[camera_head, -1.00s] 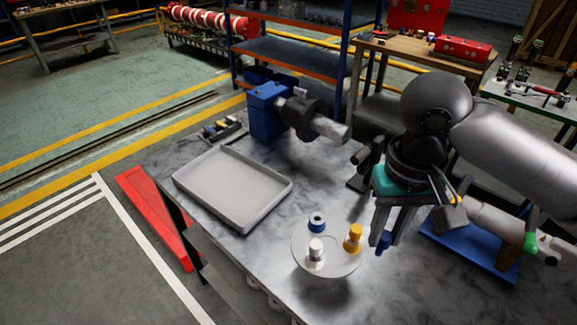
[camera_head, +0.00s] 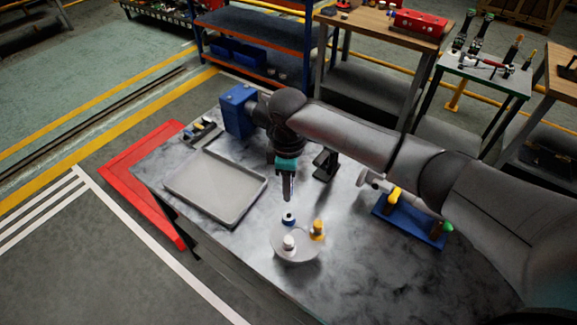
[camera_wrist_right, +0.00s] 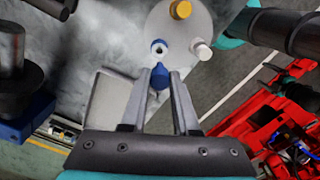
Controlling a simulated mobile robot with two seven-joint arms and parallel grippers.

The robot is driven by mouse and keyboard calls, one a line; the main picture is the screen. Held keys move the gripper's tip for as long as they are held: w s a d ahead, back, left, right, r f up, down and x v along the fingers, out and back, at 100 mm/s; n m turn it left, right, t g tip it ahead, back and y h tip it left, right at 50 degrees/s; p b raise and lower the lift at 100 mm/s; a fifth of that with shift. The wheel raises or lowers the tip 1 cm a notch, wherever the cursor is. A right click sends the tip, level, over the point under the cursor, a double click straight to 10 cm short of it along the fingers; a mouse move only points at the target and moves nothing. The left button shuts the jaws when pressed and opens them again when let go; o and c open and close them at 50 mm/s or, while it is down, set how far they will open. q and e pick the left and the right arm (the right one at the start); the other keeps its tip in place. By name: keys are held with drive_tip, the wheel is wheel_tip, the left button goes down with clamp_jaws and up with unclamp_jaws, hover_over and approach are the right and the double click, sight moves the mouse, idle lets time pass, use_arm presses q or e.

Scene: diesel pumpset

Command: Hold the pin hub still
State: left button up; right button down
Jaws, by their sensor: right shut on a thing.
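The pin hub looks to be the round grey disc (camera_head: 304,257) on the marbled table; it also shows in the right wrist view (camera_wrist_right: 198,20). On it stand a white pin (camera_head: 289,242), a yellow pin (camera_head: 318,230) and a blue ring-topped piece (camera_head: 289,219) with a dark hole. My right gripper (camera_head: 288,196) points down just behind the blue ring-topped piece. In the right wrist view its fingers (camera_wrist_right: 161,88) are shut on a small blue piece (camera_wrist_right: 160,76), close to that ring-topped piece; I cannot tell whether they touch. My left gripper is out of view.
A shallow grey tray (camera_head: 232,214) lies left of the disc. A blue machine (camera_head: 238,110) stands at the back, partly hidden by my arm. A small black stand (camera_head: 325,165) and a blue base (camera_head: 405,222) with pipe parts are to the right. The front right tabletop is clear.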

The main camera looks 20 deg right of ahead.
drive_tip(key=shift+n+p, duration=0.5)
drive_tip(key=shift+n, duration=0.1)
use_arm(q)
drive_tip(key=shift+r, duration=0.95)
use_arm(e)
drive_tip(key=shift+w+f, duration=0.1)
drive_tip(key=shift+d+p, duration=0.15)
drive_tip(key=shift+p, duration=0.35)
use_arm(q)
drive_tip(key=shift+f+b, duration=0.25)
drive_tip(key=shift+b, duration=0.5)
use_arm(e)
drive_tip(key=shift+f, duration=1.3)
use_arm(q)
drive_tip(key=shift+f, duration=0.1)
